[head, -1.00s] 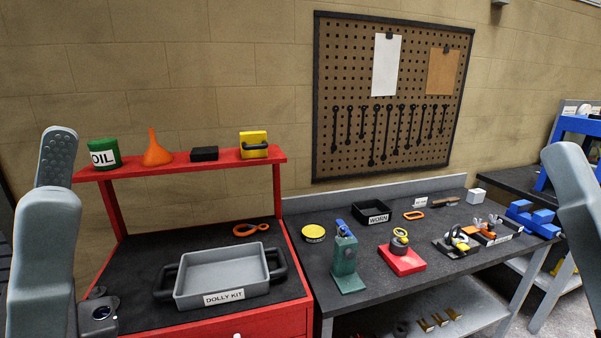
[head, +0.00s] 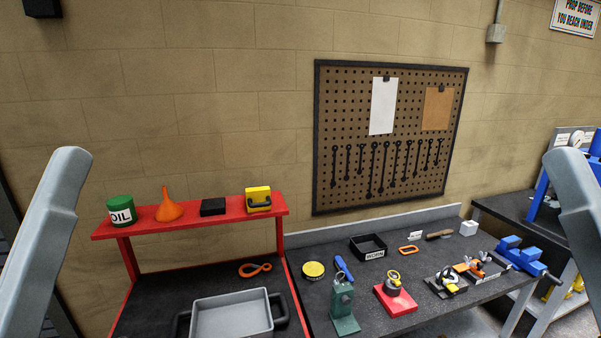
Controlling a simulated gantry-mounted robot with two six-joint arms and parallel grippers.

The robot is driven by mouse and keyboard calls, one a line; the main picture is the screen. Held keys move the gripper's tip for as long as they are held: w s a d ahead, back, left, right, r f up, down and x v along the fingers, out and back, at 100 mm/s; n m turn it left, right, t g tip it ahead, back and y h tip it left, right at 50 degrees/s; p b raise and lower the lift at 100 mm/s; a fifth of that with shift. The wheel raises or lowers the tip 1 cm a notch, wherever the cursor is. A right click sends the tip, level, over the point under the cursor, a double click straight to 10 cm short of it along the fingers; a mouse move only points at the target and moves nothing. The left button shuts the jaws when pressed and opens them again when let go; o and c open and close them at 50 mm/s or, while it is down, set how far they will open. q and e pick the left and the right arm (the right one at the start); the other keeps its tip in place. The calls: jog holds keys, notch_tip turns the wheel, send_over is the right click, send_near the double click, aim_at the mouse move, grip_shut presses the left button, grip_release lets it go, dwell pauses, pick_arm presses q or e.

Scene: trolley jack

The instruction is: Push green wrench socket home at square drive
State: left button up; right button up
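I cannot make out a green wrench socket or a square drive for certain. A green upright block on a flat green foot (head: 342,305) stands at the front left of the right-hand bench, with a small ring-like fitting at its top. A blue handle-like piece (head: 344,267) lies just behind it. A red plate (head: 395,300) to its right carries a grey round part with a yellow ring (head: 393,281). Only grey links of my arms show at the left and right edges; neither gripper is in view.
A grey tray (head: 232,318) sits on the red cart at the lower left. On the bench are a yellow tin (head: 314,270), a black WORN bin (head: 368,246), an orange ring (head: 409,249), a black fixture (head: 447,284) and a blue vise (head: 520,254). Bare bench top lies between them.

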pick_arm(q)
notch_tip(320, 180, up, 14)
jog(key=p, duration=1)
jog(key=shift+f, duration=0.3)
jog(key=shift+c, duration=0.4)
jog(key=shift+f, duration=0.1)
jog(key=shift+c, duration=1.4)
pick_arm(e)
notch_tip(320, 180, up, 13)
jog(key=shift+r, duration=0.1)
